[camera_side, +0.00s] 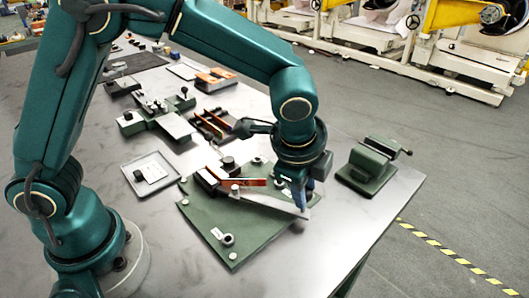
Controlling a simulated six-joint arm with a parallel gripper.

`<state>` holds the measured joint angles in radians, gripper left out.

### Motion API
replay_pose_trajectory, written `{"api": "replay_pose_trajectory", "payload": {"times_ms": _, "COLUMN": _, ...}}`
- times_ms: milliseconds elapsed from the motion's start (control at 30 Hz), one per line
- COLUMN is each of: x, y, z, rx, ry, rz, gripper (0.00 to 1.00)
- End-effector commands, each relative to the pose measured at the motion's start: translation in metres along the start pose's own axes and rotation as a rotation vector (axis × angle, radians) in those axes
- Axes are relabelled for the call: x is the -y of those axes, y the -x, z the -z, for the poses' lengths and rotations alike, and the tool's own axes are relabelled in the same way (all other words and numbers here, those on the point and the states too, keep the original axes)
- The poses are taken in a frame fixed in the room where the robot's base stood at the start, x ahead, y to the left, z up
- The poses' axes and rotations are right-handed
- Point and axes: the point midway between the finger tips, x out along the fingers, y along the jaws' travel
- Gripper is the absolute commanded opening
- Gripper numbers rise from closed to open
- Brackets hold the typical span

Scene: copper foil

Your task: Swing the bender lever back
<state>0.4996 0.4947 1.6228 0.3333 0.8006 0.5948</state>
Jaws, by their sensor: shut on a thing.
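The bender is a green plate (240,247) on the table with several round posts and bolts. Its lever (266,200) is a flat light-grey bar that runs from near the middle of the plate toward its right edge. An orange-copper strip (248,182) lies at the block (212,175) at the back of the plate, alongside the lever. My gripper (302,204) points down at the lever's right end and is shut on the lever there. The fingers hide the exact grip.
A green vise (374,166) stands to the right near the table edge. A grey tray (151,174) with a small dark block lies to the left. Other green fixtures (160,118) stand behind. The table front (210,280) is clear.

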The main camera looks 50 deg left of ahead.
Motion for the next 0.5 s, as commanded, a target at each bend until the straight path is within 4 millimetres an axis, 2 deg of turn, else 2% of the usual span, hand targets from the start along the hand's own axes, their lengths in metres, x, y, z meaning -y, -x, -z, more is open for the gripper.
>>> {"api": "replay_pose_trajectory", "payload": {"times_ms": 500, "x": -0.041, "y": 0.015, "z": -0.001, "rx": -0.086, "ry": -0.240, "rz": 0.001, "gripper": 0.00}}
